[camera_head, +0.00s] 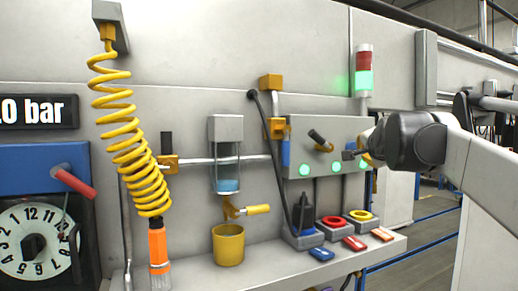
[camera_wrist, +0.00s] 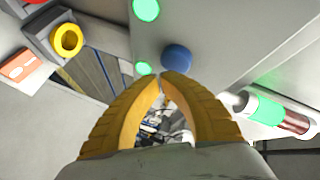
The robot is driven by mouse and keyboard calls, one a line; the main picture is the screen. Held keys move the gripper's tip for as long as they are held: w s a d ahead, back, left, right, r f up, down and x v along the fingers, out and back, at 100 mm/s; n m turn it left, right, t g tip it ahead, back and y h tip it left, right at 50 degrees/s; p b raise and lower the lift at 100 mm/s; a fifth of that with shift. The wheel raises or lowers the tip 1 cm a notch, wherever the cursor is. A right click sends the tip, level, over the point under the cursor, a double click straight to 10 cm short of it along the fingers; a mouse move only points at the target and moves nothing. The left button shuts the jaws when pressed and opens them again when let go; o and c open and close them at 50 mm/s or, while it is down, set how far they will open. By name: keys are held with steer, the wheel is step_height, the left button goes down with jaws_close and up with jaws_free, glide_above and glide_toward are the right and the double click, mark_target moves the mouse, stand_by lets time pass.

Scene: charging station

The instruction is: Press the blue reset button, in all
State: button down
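The blue reset button (camera_wrist: 176,58) is a round dome on the grey panel in the wrist view, just beyond my fingertips. My gripper (camera_wrist: 163,76) has its two yellow fingers meeting at the tips, with nothing seen between them. I cannot tell whether the tips touch the button. In the head view my gripper (camera_head: 366,159) is at the right end of the control panel (camera_head: 300,135), mostly hidden by my dark wrist. The button cannot be made out there.
Green lamps (camera_head: 305,170) line the panel's lower edge. A red-and-green signal tower (camera_head: 364,72) stands above it. Below, a shelf (camera_head: 290,262) carries a yellow cup (camera_head: 228,245) and coloured ring sockets (camera_head: 361,216). A coiled yellow hose (camera_head: 135,150) hangs at left.

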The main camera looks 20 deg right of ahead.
steer(key=shift+s+d, duration=0.15)
steer(key=shift+s, duration=2.3)
